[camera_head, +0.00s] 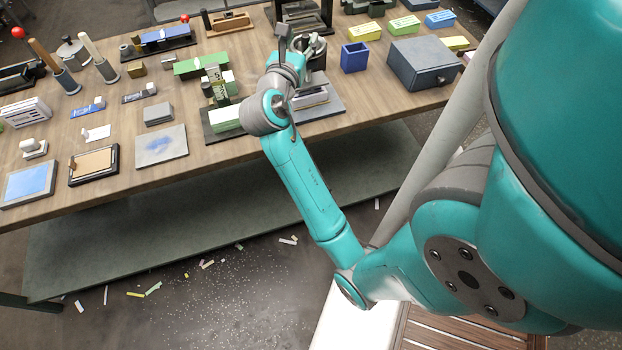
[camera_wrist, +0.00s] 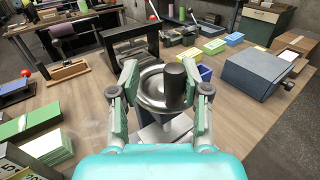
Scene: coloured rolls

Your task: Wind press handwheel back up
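The press handwheel (camera_wrist: 150,92) is a silver dished wheel with an upright black cylindrical grip (camera_wrist: 175,88). It sits between the fingers of my gripper (camera_wrist: 160,68) in the wrist view. The fingers are spread wide, one on each side, and the black grip lies nearer the right finger. I cannot tell whether that finger touches it. In the head view my gripper (camera_head: 298,47) is over the press, and my arm hides much of the wheel. The grey press base (camera_head: 325,108) shows beside my wrist on the table.
A blue open box (camera_head: 354,57) and a dark grey drawer box (camera_head: 424,62) stand to the right of the press. Green-and-white stacks (camera_head: 225,118) lie close on the left. Stampers, pads and small blocks crowd the left of the wooden table (camera_head: 200,160).

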